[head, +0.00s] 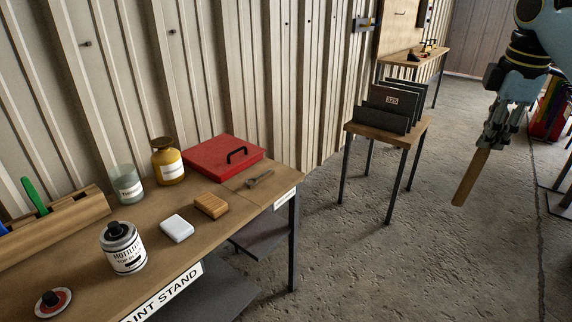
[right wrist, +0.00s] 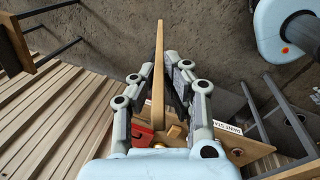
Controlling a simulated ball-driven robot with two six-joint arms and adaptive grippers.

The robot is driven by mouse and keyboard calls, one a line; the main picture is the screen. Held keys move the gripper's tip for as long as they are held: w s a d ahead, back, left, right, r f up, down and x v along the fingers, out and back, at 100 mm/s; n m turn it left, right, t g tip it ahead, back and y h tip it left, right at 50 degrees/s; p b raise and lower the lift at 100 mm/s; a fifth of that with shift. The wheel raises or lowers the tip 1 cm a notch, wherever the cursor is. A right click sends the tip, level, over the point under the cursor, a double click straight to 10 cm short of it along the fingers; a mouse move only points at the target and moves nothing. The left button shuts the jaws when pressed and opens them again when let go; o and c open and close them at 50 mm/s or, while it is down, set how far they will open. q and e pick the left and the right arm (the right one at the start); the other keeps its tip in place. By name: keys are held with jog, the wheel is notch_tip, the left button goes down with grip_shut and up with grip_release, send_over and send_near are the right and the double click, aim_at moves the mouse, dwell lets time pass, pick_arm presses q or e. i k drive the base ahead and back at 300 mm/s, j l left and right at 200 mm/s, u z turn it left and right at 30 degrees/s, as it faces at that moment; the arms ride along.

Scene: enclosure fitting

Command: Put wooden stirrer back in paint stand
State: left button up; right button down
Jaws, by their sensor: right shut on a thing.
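The wooden stirrer (head: 471,178) is a flat brown stick. My right gripper (head: 496,137) is shut on it at the upper right of the head view and holds it over open floor, hanging down and tilted. In the right wrist view the stirrer (right wrist: 158,70) runs lengthwise between the fingers (right wrist: 160,92). The paint stand (head: 160,298) is a wooden table at the left with a white label on its front edge. The right gripper is well to the right of it and apart from it. My left gripper is not in view.
On the stand are a paint tin (head: 123,250), a glass jar (head: 126,184), an amber bottle (head: 168,162), a red case (head: 224,157), a white block (head: 177,229), a wooden block (head: 211,206) and a wooden holder (head: 60,222). A small table (head: 418,131) with dark panels stands behind. Floor between is clear.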

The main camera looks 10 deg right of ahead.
aim_at(91, 217)
jog(key=i+j+u, duration=0.1)
jog(key=i+u, duration=0.25)
jog(key=i+j+u, duration=0.1)
jog(key=u, duration=0.2)
jog(key=i+u, duration=0.45)
jog(key=u, duration=0.35)
jog(key=i+u, duration=0.1)
jog(key=u, duration=0.4)
jog(key=i+u, duration=0.1)
jog(key=u, duration=0.35)
